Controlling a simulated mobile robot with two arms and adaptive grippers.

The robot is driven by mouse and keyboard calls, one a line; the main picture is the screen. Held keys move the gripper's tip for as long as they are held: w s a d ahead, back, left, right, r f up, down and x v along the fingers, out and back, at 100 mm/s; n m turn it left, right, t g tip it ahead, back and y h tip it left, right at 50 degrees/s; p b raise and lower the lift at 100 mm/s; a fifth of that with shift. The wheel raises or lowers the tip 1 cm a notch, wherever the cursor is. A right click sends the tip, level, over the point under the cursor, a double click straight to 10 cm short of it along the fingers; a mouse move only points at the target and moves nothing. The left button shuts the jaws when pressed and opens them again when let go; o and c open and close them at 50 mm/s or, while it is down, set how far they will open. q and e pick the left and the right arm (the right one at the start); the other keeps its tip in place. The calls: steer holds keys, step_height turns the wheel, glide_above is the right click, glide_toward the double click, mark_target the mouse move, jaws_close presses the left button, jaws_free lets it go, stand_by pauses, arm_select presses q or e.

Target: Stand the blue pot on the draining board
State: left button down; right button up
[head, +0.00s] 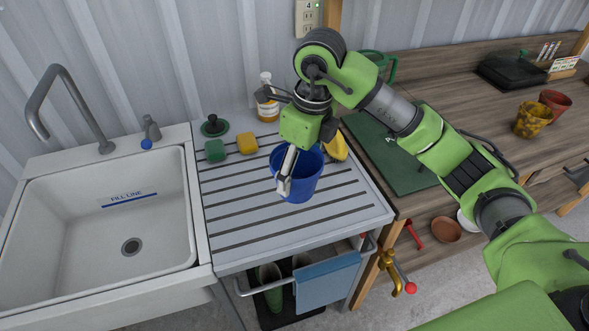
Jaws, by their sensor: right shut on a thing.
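The blue pot (304,186) is upright on the grey slatted draining board (235,235), toward its right side. I cannot tell whether its base touches the slats. My right gripper (284,182) reaches down at the pot's near left side and is shut on its rim or wall. The gripper and wrist hide part of the pot's opening. My left gripper is not in view.
A white sink (50,215) with a tap adjoins on the left. Green (215,150) and yellow (247,143) sponges, a plug (214,126), an amber bottle (267,100) and a yellow item (337,146) line the board's back. A blue towel (328,282) hangs in front.

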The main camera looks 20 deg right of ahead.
mark_target(301, 164)
steer(key=w+f, duration=0.2)
steer(key=w+d+f+p, duration=0.1)
steer(key=w+f, duration=0.1)
steer(key=w+d+f+p, duration=0.1)
steer(key=w+f, duration=0.1)
steer(key=w, duration=0.1)
steer(key=shift+d, duration=0.2)
steer(key=shift+w+d+f+p, duration=0.15)
steer(key=shift+w+f+p, duration=0.15)
steer(key=shift+f, duration=0.2)
steer(key=shift+w+f, duration=0.1)
steer(key=shift+f, duration=0.15)
step_height(301, 164, down, 2)
steer(key=shift+f+p, duration=0.15)
steer(key=shift+p, duration=0.9)
steer(key=shift+f, duration=0.3)
steer(key=shift+f, duration=0.1)
steer(key=o, duration=0.9)
